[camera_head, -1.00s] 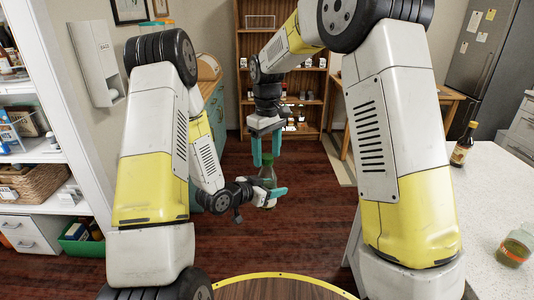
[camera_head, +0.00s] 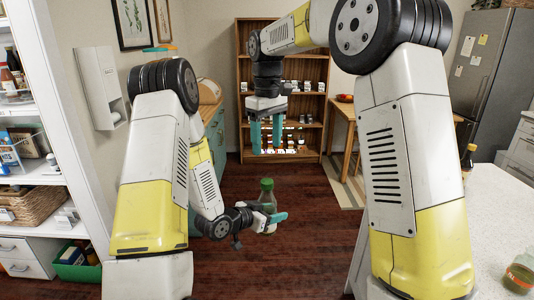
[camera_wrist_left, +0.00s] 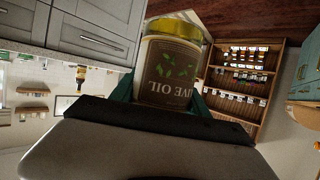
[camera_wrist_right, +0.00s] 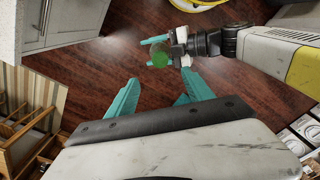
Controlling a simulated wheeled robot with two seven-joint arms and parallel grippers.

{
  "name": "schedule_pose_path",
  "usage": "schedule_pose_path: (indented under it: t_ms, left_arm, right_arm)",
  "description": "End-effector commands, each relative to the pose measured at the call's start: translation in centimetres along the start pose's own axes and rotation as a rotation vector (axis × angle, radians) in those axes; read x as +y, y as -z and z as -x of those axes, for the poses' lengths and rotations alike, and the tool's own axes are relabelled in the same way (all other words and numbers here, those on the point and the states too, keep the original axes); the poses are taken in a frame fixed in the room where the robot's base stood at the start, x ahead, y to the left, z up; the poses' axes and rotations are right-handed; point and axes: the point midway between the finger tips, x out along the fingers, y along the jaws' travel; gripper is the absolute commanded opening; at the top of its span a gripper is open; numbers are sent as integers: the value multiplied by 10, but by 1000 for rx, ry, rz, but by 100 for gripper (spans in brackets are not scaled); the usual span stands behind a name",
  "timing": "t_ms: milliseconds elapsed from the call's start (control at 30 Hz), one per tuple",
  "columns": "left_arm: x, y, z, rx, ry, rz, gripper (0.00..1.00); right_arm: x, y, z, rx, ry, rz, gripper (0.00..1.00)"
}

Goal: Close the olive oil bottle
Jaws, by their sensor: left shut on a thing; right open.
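The olive oil bottle (camera_head: 268,204) is upright in my left gripper (camera_head: 274,218), which is shut around its body. A green cap (camera_head: 267,184) sits on top of the bottle; it also shows from above in the right wrist view (camera_wrist_right: 160,59). Whether the cap is fully tight cannot be told. The bottle's label (camera_wrist_left: 168,72) shows upside down in the left wrist view. My right gripper (camera_head: 266,150) is open and empty, pointing down above the cap with a clear gap. Its two fingers also show apart in the right wrist view (camera_wrist_right: 162,88).
A white counter (camera_head: 490,225) stands at the right, with a jar (camera_head: 520,274) and a dark bottle (camera_head: 469,158) on it. White shelves (camera_head: 45,175) stand at the left. A wooden shelf unit (camera_head: 310,70) is at the back. The floor around the grippers is clear.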

Motion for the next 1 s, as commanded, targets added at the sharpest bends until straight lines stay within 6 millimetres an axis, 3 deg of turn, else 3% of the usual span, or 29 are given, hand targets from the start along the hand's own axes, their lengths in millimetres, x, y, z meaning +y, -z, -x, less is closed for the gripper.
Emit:
schedule_pose_path:
  t_ms: [500,633,767,1000]
  left_arm:
    - [0,1,0,2,0,-1,0]
    - [0,1,0,2,0,-1,0]
    - [0,1,0,2,0,-1,0]
    - [0,1,0,2,0,-1,0]
  right_arm:
    - [0,-1,2,0,0,-1,60]
    - [3,-10,8,16,0,-21,60]
    - [8,-36,21,63,1,-81,60]
    - [12,-113,44,195,-1,-256,60]
